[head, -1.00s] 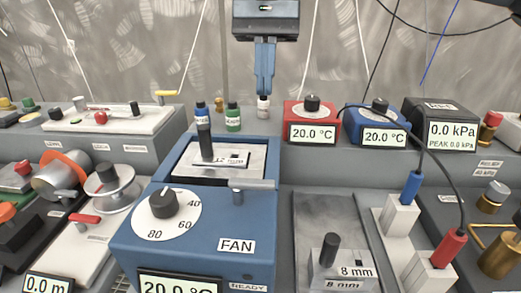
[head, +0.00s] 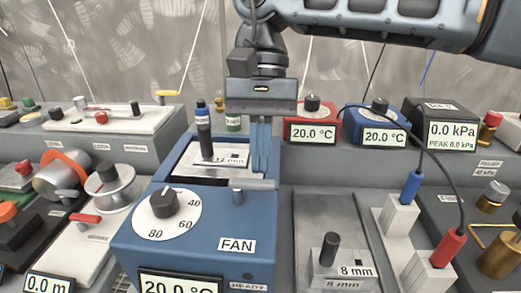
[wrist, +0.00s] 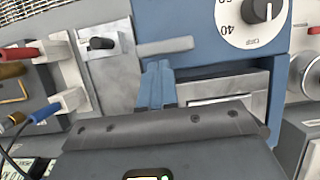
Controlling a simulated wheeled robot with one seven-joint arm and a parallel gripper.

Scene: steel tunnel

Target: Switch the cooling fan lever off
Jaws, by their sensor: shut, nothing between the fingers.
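The blue fan box (head: 200,240) carries the label FAN, a white dial with a black knob (head: 163,203) and a display reading 20.0 °C. A grey lever bar (head: 262,184) lies level along the box's upper right edge, with a small grey pivot (head: 238,197) at its left end.
A metal block with a black peg (head: 205,140) sits in the fan box's tray, left of my fingers. A red box (head: 310,108) and blue box (head: 376,122) with displays stand at right. A plate with an 8 mm block (head: 340,265) lies front right.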

